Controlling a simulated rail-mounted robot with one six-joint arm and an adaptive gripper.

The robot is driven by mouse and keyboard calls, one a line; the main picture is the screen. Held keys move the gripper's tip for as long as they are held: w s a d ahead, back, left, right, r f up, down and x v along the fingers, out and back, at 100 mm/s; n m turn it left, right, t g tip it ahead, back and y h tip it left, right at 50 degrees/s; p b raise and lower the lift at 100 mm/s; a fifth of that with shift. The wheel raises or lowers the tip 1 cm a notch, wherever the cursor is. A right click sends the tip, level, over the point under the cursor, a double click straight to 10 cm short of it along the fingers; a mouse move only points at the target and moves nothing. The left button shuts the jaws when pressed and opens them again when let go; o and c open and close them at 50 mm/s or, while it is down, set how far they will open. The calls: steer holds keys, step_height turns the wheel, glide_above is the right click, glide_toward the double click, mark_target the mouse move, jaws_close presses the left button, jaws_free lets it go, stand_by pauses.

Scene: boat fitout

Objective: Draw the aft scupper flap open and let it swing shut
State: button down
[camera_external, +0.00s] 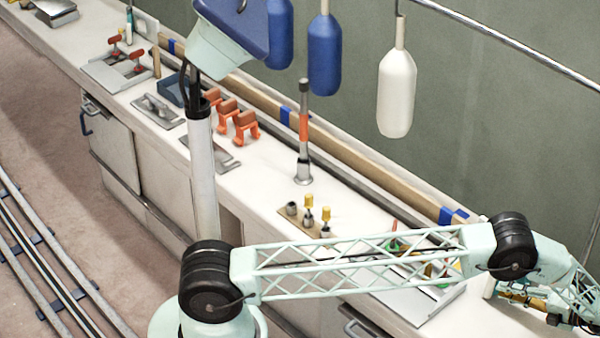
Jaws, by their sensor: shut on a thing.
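My gripper (518,295) is at the far right of the external view, low over the bench end, below the wrist of my arm. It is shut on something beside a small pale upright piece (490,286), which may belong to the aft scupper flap. The contact is too small and crowded to make out, and my arm hides part of that area. I cannot tell how far the flap stands open.
The long white bench (262,185) carries orange clamps (243,126), a post with an orange band (303,130) and a board with yellow-topped valves (309,222). Blue (325,55) and white fenders (397,95) hang above. A grey tray (420,305) lies under my forearm. Rails (45,265) run along the floor.

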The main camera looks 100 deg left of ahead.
steer(key=shift+w+d, duration=0.1)
steer(key=shift+w, duration=0.05)
stand_by(0.4)
steer(key=c, duration=2.8)
jaws_free()
steer(key=shift+r, duration=5.05)
